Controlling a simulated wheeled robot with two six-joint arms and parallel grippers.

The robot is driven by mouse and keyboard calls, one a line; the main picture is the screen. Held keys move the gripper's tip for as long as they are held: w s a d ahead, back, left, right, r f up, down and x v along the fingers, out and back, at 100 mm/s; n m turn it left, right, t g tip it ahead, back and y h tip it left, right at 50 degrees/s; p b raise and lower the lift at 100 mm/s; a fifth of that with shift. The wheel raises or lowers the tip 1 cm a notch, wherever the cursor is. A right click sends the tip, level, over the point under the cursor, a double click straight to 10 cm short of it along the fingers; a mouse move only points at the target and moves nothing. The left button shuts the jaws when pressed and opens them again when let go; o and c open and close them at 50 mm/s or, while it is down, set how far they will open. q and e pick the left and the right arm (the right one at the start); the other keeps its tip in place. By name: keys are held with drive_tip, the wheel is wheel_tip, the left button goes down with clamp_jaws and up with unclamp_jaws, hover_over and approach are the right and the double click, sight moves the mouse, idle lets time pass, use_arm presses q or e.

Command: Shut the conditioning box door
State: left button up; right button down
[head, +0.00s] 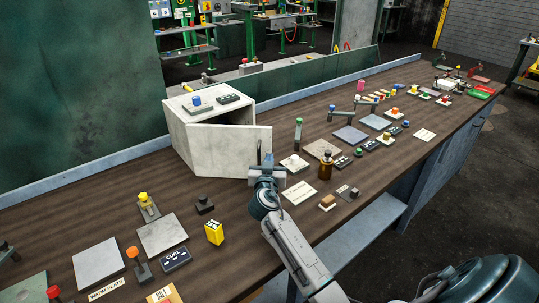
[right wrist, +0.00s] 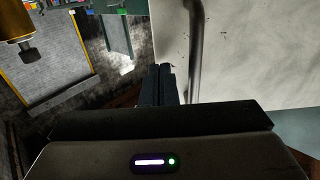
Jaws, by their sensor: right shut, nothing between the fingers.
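The conditioning box (head: 178,135) is a pale grey box on the dark wooden bench. Its door (head: 225,153) is a pale panel standing open, its free edge reaching right beyond the box. A dark upright bar handle (head: 259,151) is near that edge. My right gripper (head: 267,164) is shut and empty at the door's free end, beside the handle. In the right wrist view the closed fingers (right wrist: 163,84) lie just left of the handle (right wrist: 195,50), with the door (right wrist: 255,55) filling the right. Whether they touch is unclear. My left gripper is not in view.
A blue-knobbed item (head: 197,101) and a dark label block (head: 228,99) sit on the box top. A yellow block (head: 214,233) is at front left.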

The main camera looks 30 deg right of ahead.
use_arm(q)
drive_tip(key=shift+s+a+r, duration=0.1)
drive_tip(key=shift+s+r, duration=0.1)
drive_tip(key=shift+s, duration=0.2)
use_arm(e)
drive_tip(key=shift+w+d, duration=0.25)
drive_tip(key=shift+w, duration=0.1)
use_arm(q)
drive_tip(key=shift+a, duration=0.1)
